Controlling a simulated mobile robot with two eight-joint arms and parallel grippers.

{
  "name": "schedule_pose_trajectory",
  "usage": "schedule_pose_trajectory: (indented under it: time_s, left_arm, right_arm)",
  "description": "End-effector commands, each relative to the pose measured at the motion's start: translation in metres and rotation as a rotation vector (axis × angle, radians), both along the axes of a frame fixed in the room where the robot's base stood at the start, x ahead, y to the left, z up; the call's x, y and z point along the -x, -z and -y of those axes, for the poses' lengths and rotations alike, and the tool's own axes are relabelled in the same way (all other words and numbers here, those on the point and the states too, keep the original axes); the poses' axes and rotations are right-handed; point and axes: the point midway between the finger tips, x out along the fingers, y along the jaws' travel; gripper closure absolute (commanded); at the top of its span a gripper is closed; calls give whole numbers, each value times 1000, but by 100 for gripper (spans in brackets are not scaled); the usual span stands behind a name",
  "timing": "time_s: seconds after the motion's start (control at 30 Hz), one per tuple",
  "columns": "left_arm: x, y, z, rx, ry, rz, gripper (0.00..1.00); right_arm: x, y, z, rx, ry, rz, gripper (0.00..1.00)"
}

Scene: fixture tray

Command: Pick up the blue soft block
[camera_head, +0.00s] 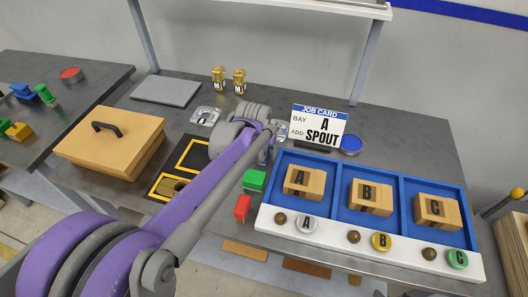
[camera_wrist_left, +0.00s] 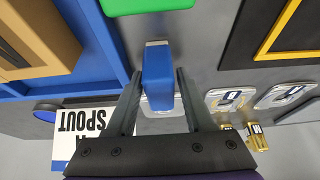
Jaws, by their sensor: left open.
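The blue soft block (camera_wrist_left: 158,78) stands between the two fingers of my left gripper (camera_wrist_left: 159,72) in the left wrist view. The fingers are open, with a gap showing on each side of the block. In the head view my left gripper (camera_head: 279,131) is over the table behind the green block (camera_head: 255,180). The blue block is hidden there by my arm. My right gripper is not in view.
A red block (camera_head: 242,208) lies in front of the green one. The blue tray (camera_head: 333,181) with three wooden boxes is to the right, and the job card (camera_head: 318,125) stands behind. A lidded wooden box (camera_head: 108,143) is at left.

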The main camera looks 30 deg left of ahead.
Motion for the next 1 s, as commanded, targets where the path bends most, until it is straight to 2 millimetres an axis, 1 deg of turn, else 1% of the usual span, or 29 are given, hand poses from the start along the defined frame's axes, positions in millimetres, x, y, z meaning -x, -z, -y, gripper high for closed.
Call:
schedule_pose_trajectory:
  time_s: [0.07, 0.23, 0.27, 0.4, 0.47, 0.5, 0.53, 0.57, 0.87, 0.97, 1.0]
  left_arm:
    - [-1, 3, 0, 0, 0, 0, 48]
    - [-1, 3, 0, 0, 0, 0, 48]
    - [-1, 3, 0, 0, 0, 0, 49]
    - [-1, 3, 0, 0, 0, 0, 74]
    - [-1, 3, 0, 0, 0, 0, 85]
    - [-1, 3, 0, 0, 0, 0, 92]
    - [-1, 3, 0, 0, 0, 0, 98]
    - [-1, 3, 0, 0, 0, 0, 100]
    - [-1, 2, 0, 0, 0, 0, 100]
    - [-1, -4, 0, 0, 0, 0, 100]
    - [-1, -9, 0, 0, 0, 0, 100]
  right_arm:
    - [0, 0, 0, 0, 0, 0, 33]
    - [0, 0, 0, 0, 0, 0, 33]
    - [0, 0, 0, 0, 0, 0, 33]
    - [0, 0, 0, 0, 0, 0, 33]
    - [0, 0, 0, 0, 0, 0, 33]
    - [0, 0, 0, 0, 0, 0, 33]
    - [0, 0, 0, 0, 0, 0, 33]
    - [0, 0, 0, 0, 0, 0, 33]
    - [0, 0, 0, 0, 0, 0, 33]
    - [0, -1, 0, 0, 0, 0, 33]
    - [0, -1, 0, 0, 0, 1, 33]
